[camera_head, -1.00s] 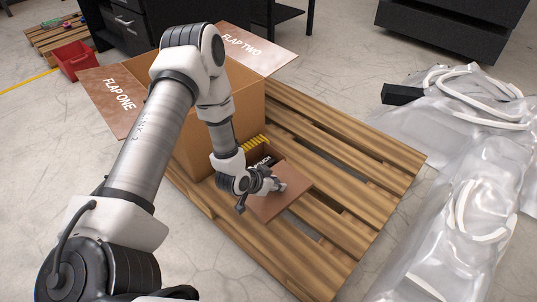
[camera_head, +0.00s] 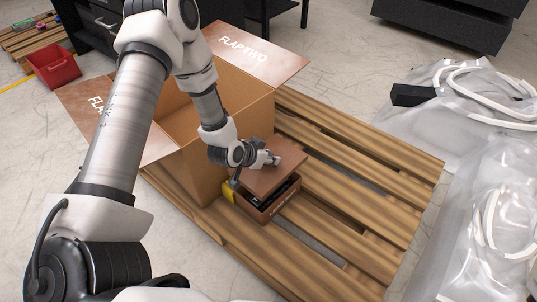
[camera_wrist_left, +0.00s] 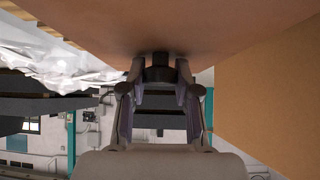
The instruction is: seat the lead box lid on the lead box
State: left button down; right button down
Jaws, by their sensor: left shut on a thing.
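The lead box lid (camera_head: 277,160) is a flat brown square plate. My left gripper (camera_head: 270,159) is shut on its dark knob, which also shows in the left wrist view (camera_wrist_left: 159,73) under the broad brown lid surface (camera_wrist_left: 150,25). The lead box (camera_head: 268,208) is a small brown box on the pallet, beside the cardboard box. The lid overlaps the box's far part in the head view, and the dark contents show along the near side. The lid looks raised and offset from the rim; the exact gap cannot be told. My right gripper is not in view.
A cardboard box (camera_head: 205,165) with open flaps (camera_head: 255,52) stands close to the left of the lead box. A yellow item (camera_head: 229,192) sits between them. The pallet's slats (camera_head: 355,190) are clear to the right. Plastic-wrapped bundles (camera_head: 450,110) lie beyond the pallet.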

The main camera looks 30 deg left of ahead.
aim_at(252, 177)
pick_arm(q)
notch_tip(252, 177, down, 8)
jog(key=b, duration=0.4)
jog(key=shift+f, duration=0.1)
jog(key=shift+f+b, duration=0.7)
jog(key=shift+f, duration=0.1)
dwell(0.5)
jog(key=c, duration=0.7)
grip_release()
jog(key=shift+c, duration=0.2)
jog(key=v, duration=1.1)
jog(key=shift+w+a+r, duration=0.1)
jog(key=shift+s+r, duration=0.3)
jog(key=shift+s, duration=0.1)
